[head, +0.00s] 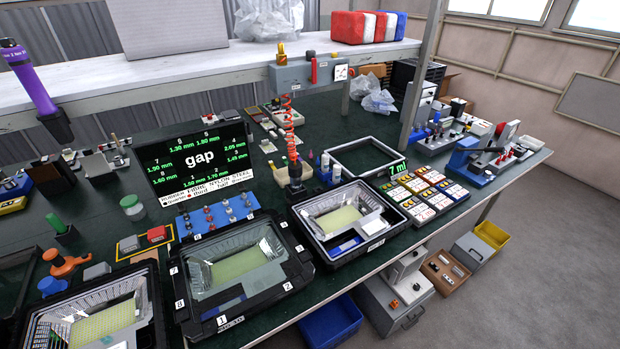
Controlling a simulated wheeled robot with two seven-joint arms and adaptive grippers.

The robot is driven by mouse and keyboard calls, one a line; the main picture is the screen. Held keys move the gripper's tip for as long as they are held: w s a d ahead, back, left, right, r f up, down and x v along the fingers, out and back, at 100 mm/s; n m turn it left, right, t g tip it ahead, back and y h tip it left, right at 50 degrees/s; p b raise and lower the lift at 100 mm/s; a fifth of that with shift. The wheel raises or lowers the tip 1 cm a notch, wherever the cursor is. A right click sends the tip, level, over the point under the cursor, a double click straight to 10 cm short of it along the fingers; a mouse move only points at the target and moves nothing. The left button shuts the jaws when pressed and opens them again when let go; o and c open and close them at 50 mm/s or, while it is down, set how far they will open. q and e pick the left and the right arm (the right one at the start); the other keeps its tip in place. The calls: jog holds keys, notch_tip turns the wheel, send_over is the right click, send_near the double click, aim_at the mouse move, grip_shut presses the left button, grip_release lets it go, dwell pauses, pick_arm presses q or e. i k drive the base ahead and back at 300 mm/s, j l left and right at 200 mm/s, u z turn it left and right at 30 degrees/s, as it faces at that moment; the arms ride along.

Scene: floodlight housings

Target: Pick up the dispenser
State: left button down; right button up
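No object carries a readable dispenser label, so I cannot tell for certain which one it is. A purple bottle-like tube (31,78) with a dark cap leans at the upper left, its lower end in a black holder (57,126) by the shelf edge. A tool on a red coiled hose (290,120) hangs over the middle of the bench, its lower end above a small tan container (296,186). Neither of my grippers is in view.
Three black-framed floodlight housings (290,285) line the bench front. A gap display (197,160) stands behind them. A grey rectangular frame (403,150) and a green "7 ml" readout (398,168) are to the right. Bare green bench shows at the left (25,225).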

aim_at(296, 183)
jog(key=l+u, duration=0.4)
jog(key=l, duration=0.15)
jog(key=l+u, duration=0.45)
jog(key=k+l+u, duration=0.2)
jog(key=l+u, duration=0.2)
jog(key=l, duration=0.25)
